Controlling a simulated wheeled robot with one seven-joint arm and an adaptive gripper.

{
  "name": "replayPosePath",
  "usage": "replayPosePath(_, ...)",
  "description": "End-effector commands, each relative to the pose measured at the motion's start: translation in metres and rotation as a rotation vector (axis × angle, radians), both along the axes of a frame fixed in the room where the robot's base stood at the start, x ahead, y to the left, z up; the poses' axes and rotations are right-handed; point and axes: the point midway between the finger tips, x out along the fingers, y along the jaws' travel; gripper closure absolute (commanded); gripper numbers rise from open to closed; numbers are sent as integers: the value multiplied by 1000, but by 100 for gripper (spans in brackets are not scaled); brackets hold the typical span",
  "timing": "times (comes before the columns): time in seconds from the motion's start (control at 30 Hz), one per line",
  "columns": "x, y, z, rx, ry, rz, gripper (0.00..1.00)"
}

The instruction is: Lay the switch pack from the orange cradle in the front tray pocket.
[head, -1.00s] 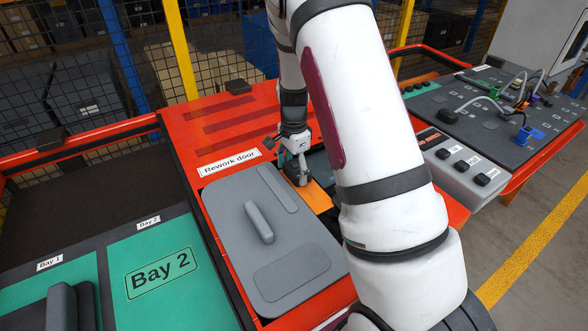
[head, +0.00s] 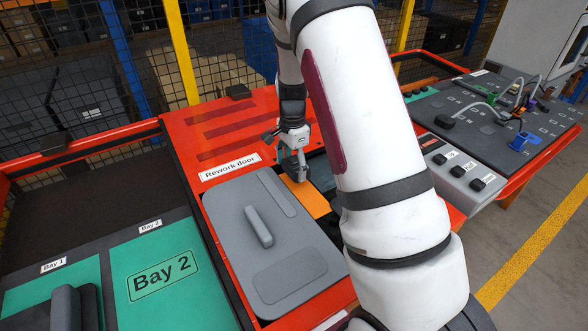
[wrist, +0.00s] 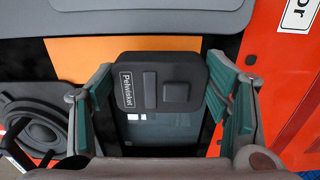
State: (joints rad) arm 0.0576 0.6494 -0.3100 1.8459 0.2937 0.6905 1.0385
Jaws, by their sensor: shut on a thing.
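The switch pack, a dark block with a "Pelwisket" label (wrist: 160,84), is between the teal-padded fingers of my gripper (wrist: 161,79) in the wrist view. My gripper (head: 294,168) is shut on it. In the head view the pack is mostly hidden by the gripper. The orange cradle (head: 309,201) lies just below the gripper, beside the grey lid; its bare orange face also shows in the wrist view (wrist: 78,62). A recessed grey-blue surface with small white marks (wrist: 165,133) shows beneath the pack. I cannot tell whether this is the front tray pocket.
A grey lid with a handle (head: 270,245) lies in front of the cradle. The "Rework door" label (head: 230,167) is on the red frame at left. A grey switch box (head: 465,168) stands to the right.

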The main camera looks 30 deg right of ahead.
Motion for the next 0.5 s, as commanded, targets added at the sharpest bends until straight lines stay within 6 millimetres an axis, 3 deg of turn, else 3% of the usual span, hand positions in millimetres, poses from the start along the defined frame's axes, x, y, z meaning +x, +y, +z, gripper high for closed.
replayPosePath(0.5,-1,0,49,-1,-1,1,86)
